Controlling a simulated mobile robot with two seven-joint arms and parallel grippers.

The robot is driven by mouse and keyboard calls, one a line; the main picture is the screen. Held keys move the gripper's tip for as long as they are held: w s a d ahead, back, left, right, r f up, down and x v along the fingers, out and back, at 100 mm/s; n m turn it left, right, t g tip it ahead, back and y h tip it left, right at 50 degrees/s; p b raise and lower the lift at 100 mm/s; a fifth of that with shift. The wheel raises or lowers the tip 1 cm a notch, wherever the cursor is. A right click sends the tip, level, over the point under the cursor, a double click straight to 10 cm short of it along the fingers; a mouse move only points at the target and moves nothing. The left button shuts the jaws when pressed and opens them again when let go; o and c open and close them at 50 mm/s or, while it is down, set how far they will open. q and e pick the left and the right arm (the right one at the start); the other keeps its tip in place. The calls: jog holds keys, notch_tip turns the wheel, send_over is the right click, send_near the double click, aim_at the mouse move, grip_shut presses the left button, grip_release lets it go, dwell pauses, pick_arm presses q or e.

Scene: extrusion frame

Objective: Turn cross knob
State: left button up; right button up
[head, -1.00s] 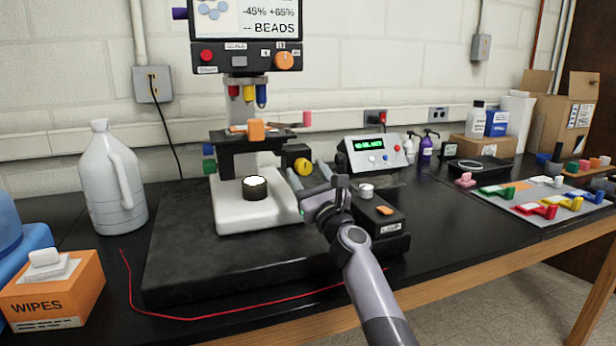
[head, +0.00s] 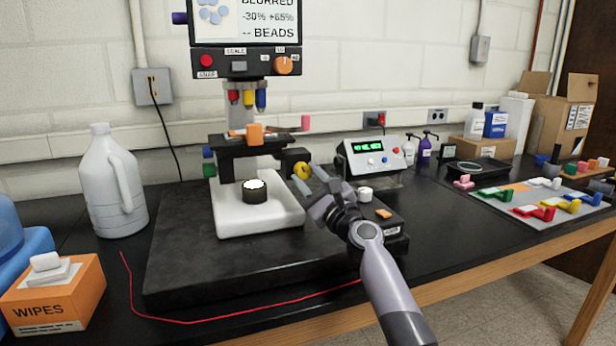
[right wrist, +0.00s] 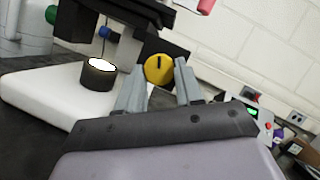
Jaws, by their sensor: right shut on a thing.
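A yellow round knob (head: 302,170) with a dark slot sticks out from the right side of a black-and-white microscope (head: 228,212). My right gripper (head: 309,179) is shut on it, one finger on either side. In the right wrist view the knob (right wrist: 158,69) sits between the grey fingertips (right wrist: 159,82), its slot roughly upright. The screen (head: 245,18) above reads "BLURRED", -30% +65% and "BEADS". The microscope's lit black disc (head: 255,195) is on the white base. My left gripper is not in view.
A small white-capped pot (head: 365,193) and a dark box with an orange button (head: 384,213) stand close to my right wrist. A meter box (head: 375,158) is behind. A white jug (head: 112,185) and wipes box (head: 55,300) are at left.

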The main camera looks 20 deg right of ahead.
jog(key=n+g, duration=0.1)
jog(key=n, duration=0.1)
jog(key=n+g+y+p, duration=0.1)
jog(key=n, duration=0.2)
jog(key=n+y, duration=0.1)
jog(key=n, duration=0.1)
jog(key=shift+d+r+n+g+p, duration=0.2)
jog(key=shift+d+n+g+p, duration=0.05)
jog(key=shift+n+g+p, duration=0.15)
jog(key=o, duration=1)
jog(key=shift+o, duration=0.2)
jog(key=v, duration=0.7)
